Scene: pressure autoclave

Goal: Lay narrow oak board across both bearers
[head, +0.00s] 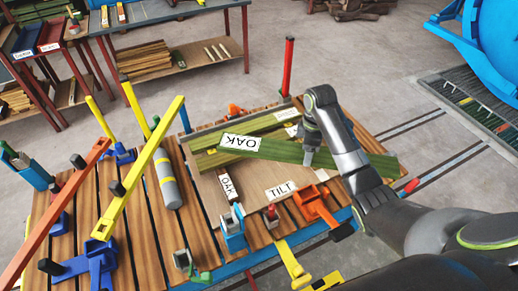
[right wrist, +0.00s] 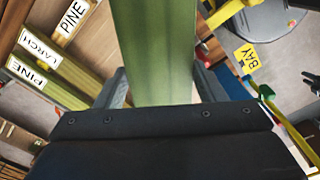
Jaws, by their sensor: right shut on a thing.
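The green oak board (head: 275,150), with a white OAK label near its left end, lies slantwise above the plywood panel (head: 262,178) in the head view. My right gripper (head: 311,148) is shut on it right of its middle. In the right wrist view the board (right wrist: 155,45) runs lengthwise between the two fingers (right wrist: 160,88). Other green boards (head: 262,124) lie behind and partly under it. I cannot tell which pieces are the bearers, or whether the held board touches anything below. My left gripper is not in view.
A second OAK label (head: 228,187) and a TILT label (head: 281,191) are on the panel. An orange clamp (head: 317,205) and a blue clamp (head: 232,229) stand at its front. Yellow bars (head: 140,165) and a grey cylinder (head: 167,180) occupy the left of the slatted table.

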